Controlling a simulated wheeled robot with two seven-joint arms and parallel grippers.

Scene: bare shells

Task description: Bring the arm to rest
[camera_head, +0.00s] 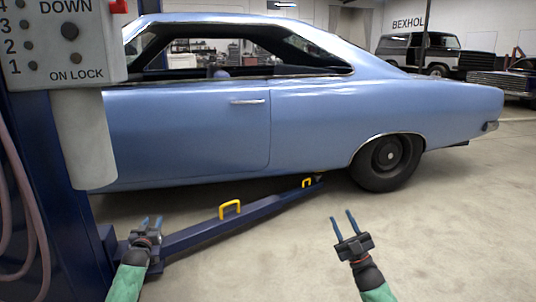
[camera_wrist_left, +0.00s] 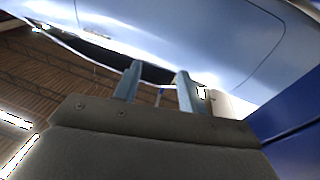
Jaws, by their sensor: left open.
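My left gripper (camera_head: 152,223) is at the lower left of the head view, in front of the blue lift arm. Its two blue fingers are apart with nothing between them. In the left wrist view the fingers (camera_wrist_left: 158,88) also stand apart, with the blue car behind them. My right gripper (camera_head: 344,221) is at the lower middle right of the head view, over bare floor. Its two fingers are spread and empty.
A blue car (camera_head: 190,130) fills the middle. A blue lift post (camera_head: 60,180) with a control box (camera_head: 60,45) stands close at left. A lift arm (camera_head: 200,235) with yellow handles (camera_head: 230,208) reaches under the car. The floor (camera_head: 450,230) at right is clear.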

